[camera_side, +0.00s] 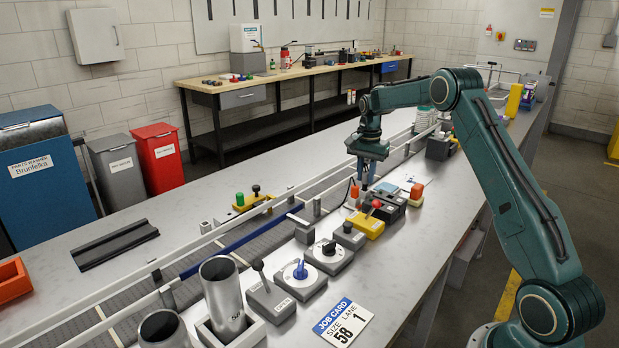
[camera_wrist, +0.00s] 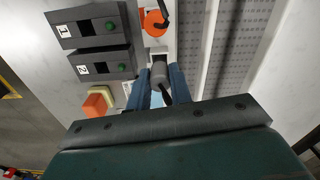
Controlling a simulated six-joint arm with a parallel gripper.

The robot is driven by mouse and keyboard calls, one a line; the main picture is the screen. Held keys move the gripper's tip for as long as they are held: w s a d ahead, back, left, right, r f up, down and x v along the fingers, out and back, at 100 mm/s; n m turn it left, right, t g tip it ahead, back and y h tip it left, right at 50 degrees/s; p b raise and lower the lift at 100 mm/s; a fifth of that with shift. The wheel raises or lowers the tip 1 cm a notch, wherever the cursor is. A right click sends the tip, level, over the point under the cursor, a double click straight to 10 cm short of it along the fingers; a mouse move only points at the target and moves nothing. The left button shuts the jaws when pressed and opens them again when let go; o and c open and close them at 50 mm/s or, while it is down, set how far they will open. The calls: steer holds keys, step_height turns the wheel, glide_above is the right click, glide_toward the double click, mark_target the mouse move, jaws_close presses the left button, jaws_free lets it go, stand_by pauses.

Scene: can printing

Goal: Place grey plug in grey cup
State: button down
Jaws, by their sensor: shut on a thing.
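My gripper (camera_wrist: 160,92) has its two blue fingers shut on the grey plug (camera_wrist: 159,74), a grey cylinder with a black cord end showing below it in the wrist view. In the side view my gripper (camera_side: 364,181) points down at the far part of the bench, beside the conveyor. The plug is too small to make out there. A light grey piece shows just above the plug in the wrist view, perhaps the grey cup; I cannot tell whether plug and cup touch. An orange round socket (camera_wrist: 155,22) with a black cord lies just beyond.
Two dark boxes (camera_wrist: 90,64) labelled 1 and 2 stand left of my gripper in the wrist view. An orange block (camera_wrist: 98,102) is below them. The conveyor (camera_wrist: 240,50) runs along the right. Yellow (camera_side: 366,224) and grey switch boxes line the bench nearer the side camera.

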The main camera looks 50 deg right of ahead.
steer(key=shift+f, duration=1.05)
steer(key=shift+f, duration=0.1)
steer(key=c, duration=1.3)
jaws_free()
steer(key=shift+o, duration=0.2)
step_height(320, 180, up, 12)
steer(key=shift+f, duration=0.25)
steer(key=shift+r, duration=0.4)
